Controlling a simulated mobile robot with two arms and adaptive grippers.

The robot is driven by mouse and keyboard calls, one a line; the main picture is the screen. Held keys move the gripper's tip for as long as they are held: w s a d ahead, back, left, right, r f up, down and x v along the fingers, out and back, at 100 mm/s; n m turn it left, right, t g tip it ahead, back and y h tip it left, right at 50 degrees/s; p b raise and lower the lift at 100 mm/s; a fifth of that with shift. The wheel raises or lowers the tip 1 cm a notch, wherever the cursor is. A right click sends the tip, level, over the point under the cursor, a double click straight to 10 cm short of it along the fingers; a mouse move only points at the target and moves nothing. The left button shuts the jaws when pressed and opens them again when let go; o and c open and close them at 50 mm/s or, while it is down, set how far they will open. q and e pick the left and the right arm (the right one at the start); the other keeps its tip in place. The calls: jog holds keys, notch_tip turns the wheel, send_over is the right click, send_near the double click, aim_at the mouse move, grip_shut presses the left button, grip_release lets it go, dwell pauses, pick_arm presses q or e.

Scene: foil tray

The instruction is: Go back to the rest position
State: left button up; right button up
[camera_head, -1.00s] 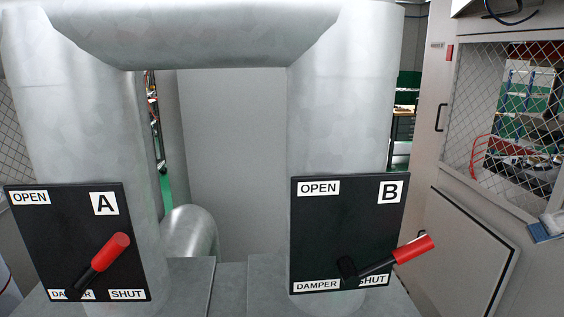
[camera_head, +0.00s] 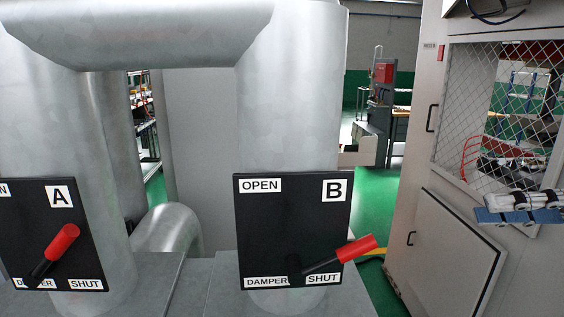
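Damper panel A (camera_head: 75,240) is a black plate on the left grey pipe, cut by the left edge. Its red-handled lever (camera_head: 62,241) tilts up to the right from a pivot near the bottom. Damper panel B (camera_head: 292,225) is on the middle pipe. Its red-handled lever (camera_head: 354,249) points right and slightly up, above the SHUT label and past the panel's edge. My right gripper (camera_head: 486,210) shows partly at the right edge, blue and pale grey, apart from both levers. Its finger gap cannot be made out. My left gripper is not in view.
A large grey cabinet (camera_head: 400,240) with a wire-mesh window stands on the right, behind my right gripper. A horizontal pipe (camera_head: 150,35) joins the two uprights. Green floor (camera_head: 375,205) shows between panel B and the cabinet. Machinery (camera_head: 378,110) stands farther back.

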jog(key=w+a+f+m+t, duration=0.3)
jog(key=w+m+t, duration=0.4)
jog(key=m, duration=0.1)
jog(key=w+a+f+m+t, duration=0.2)
jog(key=w+f+m+t, duration=0.2)
jog(key=w+m+t, duration=0.25)
notch_tip(320, 180, down, 20)
jog(key=d+m+t+h, duration=0.2)
jog(key=d+m+h, duration=0.1)
jog(key=m+h, duration=1.25)
jog(key=s+a+f+m+g+h, duration=0.1)
jog(key=s+f+m+g, duration=0.4)
jog(key=f, duration=0.4)
jog(key=s+a+f+m+g+h, duration=0.1)
jog(key=s+f+m+g, duration=0.15)
jog(key=s+f, duration=0.5)
jog(key=s+a+f+m+g+y, duration=0.1)
jog(key=s+a+f+g, duration=0.3)
jog(key=s, duration=0.5)
jog(key=s+a+f+m+g, duration=0.1)
jog(key=s+f+g, duration=0.4)
jog(key=s, duration=0.4)
notch_tip(320, 180, down, 28)
jog(key=s+b, duration=0.1)
jog(key=s, duration=0.1)
jog(key=s+d+f+g, duration=0.1)
jog(key=s+d+f, duration=0.2)
jog(key=s+f, duration=1.3)
jog(key=shift+s+n+b, duration=0.45)
jog(key=shift+s, duration=0.05)
